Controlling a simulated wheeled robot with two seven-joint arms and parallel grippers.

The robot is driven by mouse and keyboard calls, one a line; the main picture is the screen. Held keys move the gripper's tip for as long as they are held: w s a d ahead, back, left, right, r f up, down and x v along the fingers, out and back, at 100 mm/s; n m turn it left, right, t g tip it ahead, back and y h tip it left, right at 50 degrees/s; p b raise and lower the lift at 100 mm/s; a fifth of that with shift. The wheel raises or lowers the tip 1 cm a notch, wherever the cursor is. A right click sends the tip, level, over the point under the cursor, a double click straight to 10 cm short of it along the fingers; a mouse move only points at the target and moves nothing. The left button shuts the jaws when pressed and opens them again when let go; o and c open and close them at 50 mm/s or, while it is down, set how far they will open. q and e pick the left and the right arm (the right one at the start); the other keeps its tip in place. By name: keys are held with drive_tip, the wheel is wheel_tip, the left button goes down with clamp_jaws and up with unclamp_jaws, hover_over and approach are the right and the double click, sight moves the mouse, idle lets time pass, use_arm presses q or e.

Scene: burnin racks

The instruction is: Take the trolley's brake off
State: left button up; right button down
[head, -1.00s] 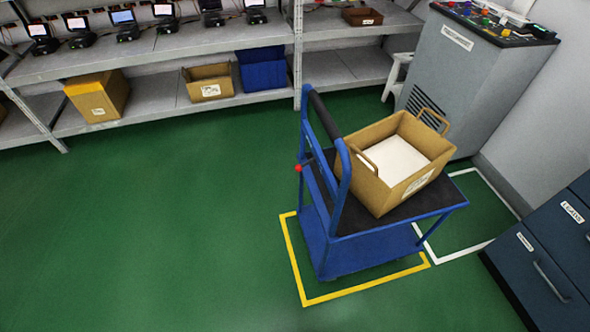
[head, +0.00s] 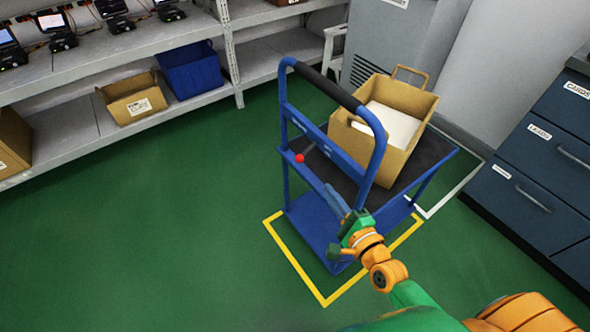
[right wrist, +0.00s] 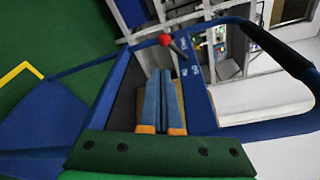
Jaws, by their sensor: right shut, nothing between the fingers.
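The blue trolley (head: 312,222) stands inside a yellow floor outline, with its black-gripped push handle (head: 328,84) toward me. A red-knobbed brake lever (head: 299,158) sticks out on a dark rod from the handle-end frame. My right gripper (head: 336,198) is in front of this end, below and to the right of the knob, apart from it. Its blue-grey fingers are closed together and empty. In the right wrist view, the fingers (right wrist: 163,98) point toward the frame, and the red knob (right wrist: 165,40) shows just beyond their tips. My left gripper is not in view.
A cardboard box (head: 395,125) with white contents sits on the trolley's top. Dark blue drawer cabinets (head: 540,165) stand at right, a grey console (head: 385,40) behind, and metal shelving (head: 90,120) at left. The green floor left of the trolley is clear.

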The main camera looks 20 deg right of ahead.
sight(307, 151)
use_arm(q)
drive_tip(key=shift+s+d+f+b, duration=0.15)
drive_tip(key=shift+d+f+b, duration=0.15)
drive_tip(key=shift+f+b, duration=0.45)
use_arm(e)
drive_tip(key=w+a, duration=0.1)
drive_tip(key=w, duration=0.8)
drive_tip(key=shift+w+a+f, duration=0.15)
drive_tip(key=shift+w+f, duration=0.15)
drive_tip(key=shift+w, duration=0.05)
